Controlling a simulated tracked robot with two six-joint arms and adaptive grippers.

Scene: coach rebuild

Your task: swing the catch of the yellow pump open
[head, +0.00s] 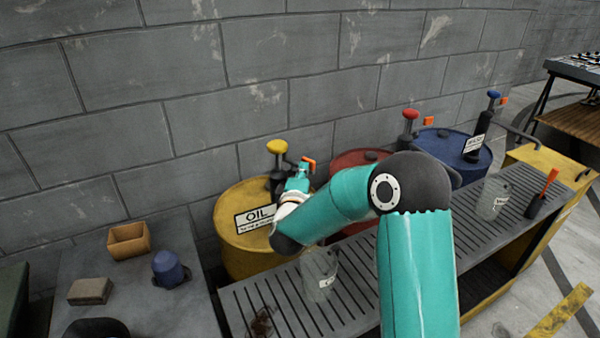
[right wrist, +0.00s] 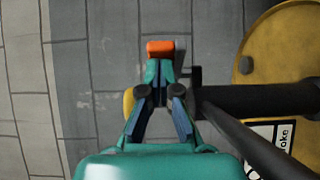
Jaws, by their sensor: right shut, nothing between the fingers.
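The yellow pump, with a yellow knob (head: 277,147) on a dark body, stands on the yellow oil drum (head: 231,203). Its orange catch (head: 309,160) sticks out at the upper right of the pump. In the right wrist view the catch (right wrist: 160,47) shows just beyond my fingertips. My right gripper (head: 303,171) is beside the pump, its fingers shut and empty. In the right wrist view the shut fingertips (right wrist: 159,70) are at the catch; I cannot tell whether they touch it. The yellow knob (right wrist: 128,106) is partly hidden behind the gripper. My left gripper is not in view.
A red-knobbed pump (head: 410,115) and a blue-knobbed pump (head: 493,96) stand on drums to the right. Clear containers (head: 319,273) stand on the slatted bench (head: 262,294). A wooden box (head: 129,241) sits at left. The block wall is behind the drums.

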